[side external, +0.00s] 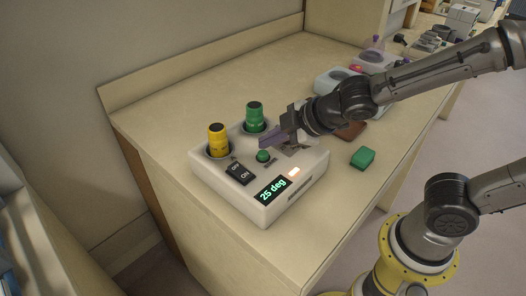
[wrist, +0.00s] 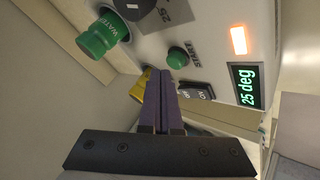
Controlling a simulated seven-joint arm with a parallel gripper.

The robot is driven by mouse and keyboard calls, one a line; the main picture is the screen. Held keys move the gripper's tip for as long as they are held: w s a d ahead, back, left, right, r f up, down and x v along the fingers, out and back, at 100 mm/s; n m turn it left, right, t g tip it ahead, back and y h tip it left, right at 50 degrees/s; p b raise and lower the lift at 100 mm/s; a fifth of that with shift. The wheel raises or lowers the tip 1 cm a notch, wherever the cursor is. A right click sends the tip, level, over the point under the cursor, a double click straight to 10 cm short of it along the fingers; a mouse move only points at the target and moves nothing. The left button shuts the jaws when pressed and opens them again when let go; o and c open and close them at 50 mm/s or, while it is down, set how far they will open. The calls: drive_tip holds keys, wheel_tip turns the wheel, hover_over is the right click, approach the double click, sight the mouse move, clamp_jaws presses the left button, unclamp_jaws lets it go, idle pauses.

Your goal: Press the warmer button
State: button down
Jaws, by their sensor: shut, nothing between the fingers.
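The warmer (side external: 262,205) is a white box on the counter with a green "25 deg" display (side external: 271,190), a lit orange panel (side external: 294,172) and a black ON switch (side external: 240,173). A round green button (side external: 263,156) sits on its top; in the wrist view this button (wrist: 178,57) has a START label beside it. My gripper (side external: 266,142) is shut and empty. Its purple fingers (wrist: 161,74) end close to the button, just below it in the wrist view. I cannot tell whether they touch it.
A green block (side external: 362,158) lies to the right. Pale containers (side external: 336,80) stand behind my arm. The counter's left part is clear.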

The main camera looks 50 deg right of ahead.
drive_tip(key=shift+r, duration=0.2)
drive_tip(key=shift+r, duration=2.4)
wheel_tip(320, 180, up, 6)
hover_over(268, 159)
drive_tip(key=shift+d, duration=0.1)
drive_tip(key=s+d+r+m+h, duration=0.2)
drive_tip(key=s+d+m, duration=0.3)
drive_tip(key=s+d, duration=0.35)
drive_tip(key=s+d+f+m+g, duration=0.1)
drive_tip(key=s+f+m+g, duration=0.2)
drive_tip(key=s+f+m, duration=0.3)
drive_tip(key=s+f, duration=0.1)
drive_tip(key=s, duration=0.3)
drive_tip(key=shift+s+d, duration=0.2)
drive_tip(key=shift+s, duration=0.1)
